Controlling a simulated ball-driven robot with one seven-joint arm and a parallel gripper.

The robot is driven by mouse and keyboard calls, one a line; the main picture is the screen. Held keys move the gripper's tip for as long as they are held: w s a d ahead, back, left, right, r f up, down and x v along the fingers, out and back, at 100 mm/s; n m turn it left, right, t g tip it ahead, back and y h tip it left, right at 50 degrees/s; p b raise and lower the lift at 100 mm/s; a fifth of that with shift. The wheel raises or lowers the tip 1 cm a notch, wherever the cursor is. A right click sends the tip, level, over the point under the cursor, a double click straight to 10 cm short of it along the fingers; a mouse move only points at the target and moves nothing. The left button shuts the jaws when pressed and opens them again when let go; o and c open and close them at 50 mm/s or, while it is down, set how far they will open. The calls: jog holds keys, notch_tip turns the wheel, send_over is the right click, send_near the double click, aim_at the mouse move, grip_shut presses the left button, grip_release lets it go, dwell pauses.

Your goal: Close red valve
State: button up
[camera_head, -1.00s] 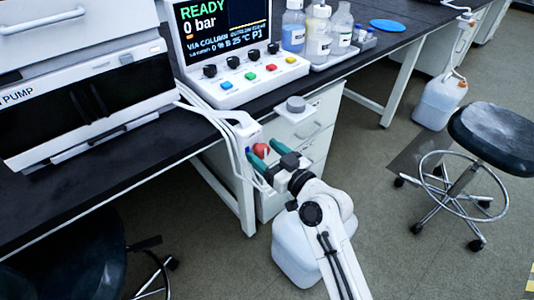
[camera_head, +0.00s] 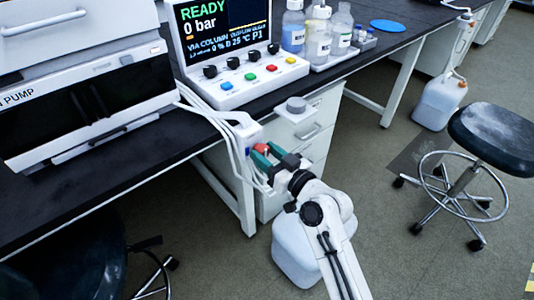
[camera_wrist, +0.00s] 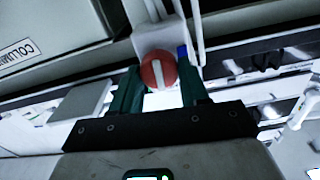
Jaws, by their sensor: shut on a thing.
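The red valve (camera_head: 262,148) is a small round knob on a white fitting below the front edge of the bench. In the wrist view the red valve (camera_wrist: 159,70) shows as a red disc with a white bar across its face, the bar near upright and slightly tilted. My gripper (camera_head: 267,154) has its green fingers on either side of the knob. In the wrist view my gripper (camera_wrist: 160,88) spans the knob with one finger to its left and one to its right, shut on it. The fingertips' exact contact is partly hidden.
White tubes (camera_head: 234,150) hang beside the valve. The control panel (camera_head: 250,82) with coloured buttons and a screen reading READY, 0 bar stands on the black bench. A white jug (camera_head: 299,250) is on the floor under my arm. A stool (camera_head: 490,140) stands right.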

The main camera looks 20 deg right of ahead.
jog(key=m+p, duration=0.1)
jog(key=m, duration=0.3)
jog(key=m+p, duration=0.2)
jog(key=m, duration=0.2)
jog(key=shift+d+m, duration=0.15)
jog(key=shift+m, duration=0.15)
jog(key=m+p, duration=0.2)
jog(key=m, duration=0.2)
jog(key=shift+f, duration=0.1)
jog(key=shift+f+m+p, duration=0.15)
jog(key=shift+m+p, duration=0.7)
jog(key=shift+m, duration=1.25)
jog(key=o, duration=1)
jog(key=shift+o, duration=0.2)
